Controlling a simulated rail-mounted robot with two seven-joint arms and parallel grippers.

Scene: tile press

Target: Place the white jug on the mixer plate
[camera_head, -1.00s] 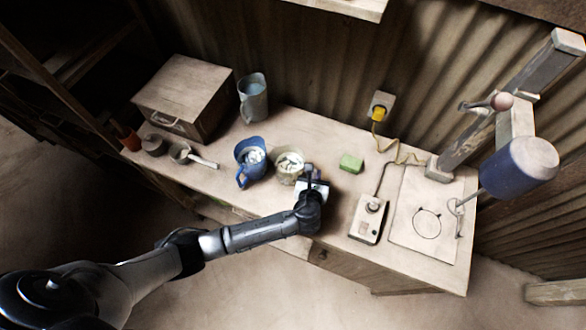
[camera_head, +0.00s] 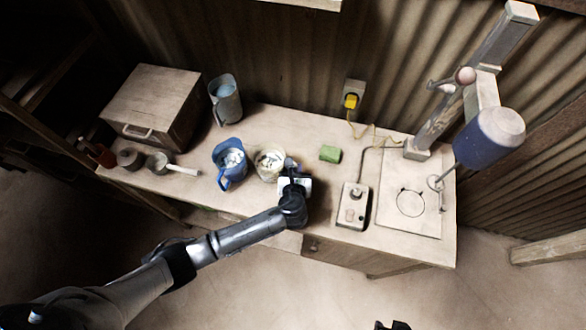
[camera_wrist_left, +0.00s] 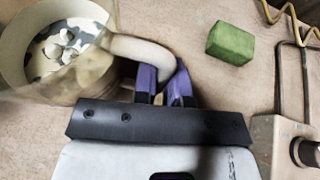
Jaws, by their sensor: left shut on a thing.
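The white jug (camera_head: 268,164) stands on the bench with pale lumps in it, just right of the blue jug (camera_head: 229,158). My left gripper (camera_head: 291,178) is at the right side of the white jug, shut on its handle. In the left wrist view the purple fingertips (camera_wrist_left: 165,88) close on the handle of the white jug (camera_wrist_left: 62,82). The jug looks upright; its base is hidden there. The mixer plate (camera_head: 432,217), with a drawn circle, lies at the bench's right end. A dark tip (camera_head: 392,326) at the bottom edge may be my right gripper; its jaws are unclear.
A green block (camera_head: 330,153) and a switch box (camera_head: 352,206) with a cable lie between jug and plate. The blue mixer motor (camera_head: 490,137) overhangs the plate on its stand.

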